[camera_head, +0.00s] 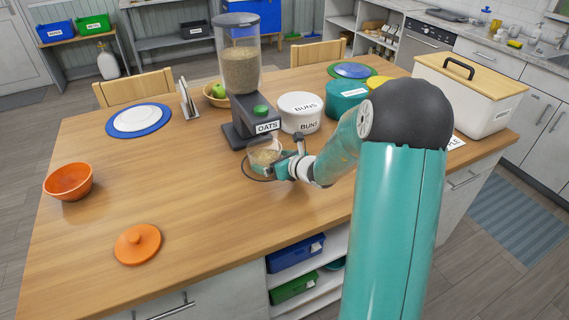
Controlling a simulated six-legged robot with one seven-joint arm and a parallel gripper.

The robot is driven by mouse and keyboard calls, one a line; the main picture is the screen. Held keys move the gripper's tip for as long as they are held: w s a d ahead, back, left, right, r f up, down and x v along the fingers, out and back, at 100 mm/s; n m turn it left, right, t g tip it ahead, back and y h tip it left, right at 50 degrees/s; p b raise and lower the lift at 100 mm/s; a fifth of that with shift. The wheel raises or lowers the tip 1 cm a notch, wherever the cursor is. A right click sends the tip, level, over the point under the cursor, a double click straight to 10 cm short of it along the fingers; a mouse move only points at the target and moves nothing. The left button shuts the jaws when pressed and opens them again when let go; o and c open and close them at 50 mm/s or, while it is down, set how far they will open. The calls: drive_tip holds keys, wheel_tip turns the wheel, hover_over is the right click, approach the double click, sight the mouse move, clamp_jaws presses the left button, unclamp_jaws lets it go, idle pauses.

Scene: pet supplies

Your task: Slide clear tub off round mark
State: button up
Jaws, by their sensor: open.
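The clear tub (263,158) holds tan, grain-like contents and stands on the wooden table in front of the oats dispenser (252,133). A thin dark curved line (247,175) shows on the table around the tub's near left side; it looks like the edge of the round mark. My gripper (279,165) is open at table height, close against the tub's right side. Its fingers partly cover the tub and the mark. I cannot tell whether they touch the tub.
A white BUNS canister (300,113) and a teal canister (346,99) stand behind my gripper. An orange lid (138,243) and orange bowl (68,181) lie to the left. The table (195,200) is clear left of the tub and in front of it.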

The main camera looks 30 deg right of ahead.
sight(265, 156)
drive_tip(key=shift+x, duration=1.6)
drive_tip(key=c, duration=0.7)
drive_tip(key=shift+a, duration=0.2)
